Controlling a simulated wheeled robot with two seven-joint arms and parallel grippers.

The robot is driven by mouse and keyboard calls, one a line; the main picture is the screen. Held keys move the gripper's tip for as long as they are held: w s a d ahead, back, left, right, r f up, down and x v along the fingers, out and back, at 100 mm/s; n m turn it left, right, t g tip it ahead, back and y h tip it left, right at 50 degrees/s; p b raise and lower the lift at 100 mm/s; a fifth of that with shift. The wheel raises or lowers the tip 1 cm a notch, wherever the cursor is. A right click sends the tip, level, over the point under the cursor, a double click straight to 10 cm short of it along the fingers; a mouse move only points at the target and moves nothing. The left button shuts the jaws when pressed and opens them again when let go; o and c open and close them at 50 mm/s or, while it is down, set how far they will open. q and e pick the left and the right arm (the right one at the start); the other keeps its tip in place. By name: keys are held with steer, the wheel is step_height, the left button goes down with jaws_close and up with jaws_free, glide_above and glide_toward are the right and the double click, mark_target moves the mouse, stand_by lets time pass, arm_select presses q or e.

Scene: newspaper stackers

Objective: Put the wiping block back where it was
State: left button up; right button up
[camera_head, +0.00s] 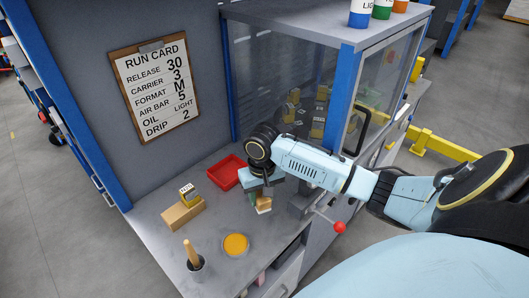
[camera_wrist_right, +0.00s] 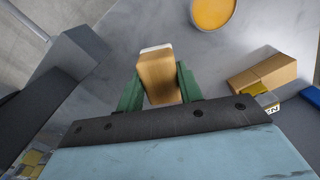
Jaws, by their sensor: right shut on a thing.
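The wiping block is a wooden block with a white pad at one end. It shows in the right wrist view (camera_wrist_right: 158,76) between the two green fingers and in the head view (camera_head: 264,206) below the right gripper. My right gripper (camera_head: 264,197), also seen in the right wrist view (camera_wrist_right: 160,88), is shut on it. The block is over the grey worktop (camera_head: 222,220), right of the red tray; I cannot tell whether it touches the surface. My left gripper is not in view.
A red tray (camera_head: 219,174) lies behind the block. An orange round dish (camera_head: 236,245), a brush in a cup (camera_head: 193,258) and a wooden block with a small box (camera_head: 184,212) stand leftward. A red-knobbed lever (camera_head: 339,228) is close on the right, beside a glass-fronted cabinet (camera_head: 285,75).

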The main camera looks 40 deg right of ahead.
steer(key=shift+s+d, duration=0.2)
steer(key=shift+d, duration=0.2)
step_height(320, 180, down, 10)
steer(key=shift+r, duration=0.25)
steer(key=shift+c, duration=0.4)
steer(key=o, duration=1)
steer(key=shift+c, duration=0.2)
step_height(320, 180, up, 12)
steer(key=shift+r, duration=0.1)
